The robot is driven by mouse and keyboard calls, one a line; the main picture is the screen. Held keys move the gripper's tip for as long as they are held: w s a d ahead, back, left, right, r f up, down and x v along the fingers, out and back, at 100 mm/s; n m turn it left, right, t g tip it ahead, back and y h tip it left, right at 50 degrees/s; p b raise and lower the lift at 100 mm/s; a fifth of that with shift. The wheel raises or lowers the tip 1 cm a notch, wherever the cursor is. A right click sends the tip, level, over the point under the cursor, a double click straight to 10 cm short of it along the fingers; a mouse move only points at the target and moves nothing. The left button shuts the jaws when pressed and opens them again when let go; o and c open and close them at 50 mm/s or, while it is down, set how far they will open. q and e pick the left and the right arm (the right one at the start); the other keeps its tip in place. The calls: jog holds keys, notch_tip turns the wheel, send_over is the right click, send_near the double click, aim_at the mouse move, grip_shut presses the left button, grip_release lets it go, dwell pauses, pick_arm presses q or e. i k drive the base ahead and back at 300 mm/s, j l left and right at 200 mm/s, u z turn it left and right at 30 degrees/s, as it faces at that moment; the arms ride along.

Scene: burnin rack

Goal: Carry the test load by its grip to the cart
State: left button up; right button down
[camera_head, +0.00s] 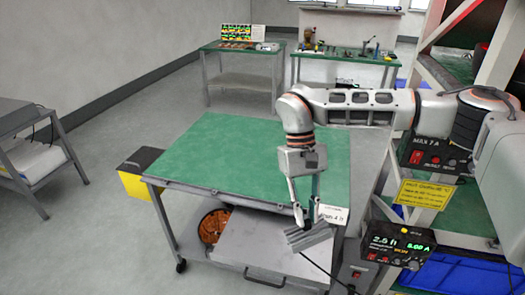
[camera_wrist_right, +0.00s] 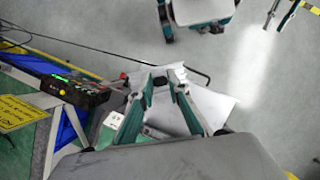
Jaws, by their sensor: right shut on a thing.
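My right gripper (camera_head: 298,205) reaches down at the front right corner of the green-topped cart (camera_head: 225,150). It is shut on the grip of the test load, a grey ribbed block (camera_head: 309,237) that hangs tilted just below the fingertips. The load overlaps the cart's front edge in the head view; I cannot tell whether it touches the cart. A dark cable trails from it to the lower right. In the right wrist view the fingers (camera_wrist_right: 160,88) converge, and the grip itself is mostly hidden between them. My left gripper is not in view.
The cart top is bare except for a white label (camera_head: 332,214) at its right front corner. A yellow-black box (camera_head: 135,177) is at its left side. The rack (camera_head: 456,215) with power units and a lit display (camera_head: 400,242) stands close on the right.

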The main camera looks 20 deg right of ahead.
aim_at(326, 184)
jog(key=i+j+z, duration=0.45)
jog(key=j, duration=0.25)
jog(key=i+j+z, duration=0.2)
jog(key=j, duration=0.2)
jog(key=i, duration=0.05)
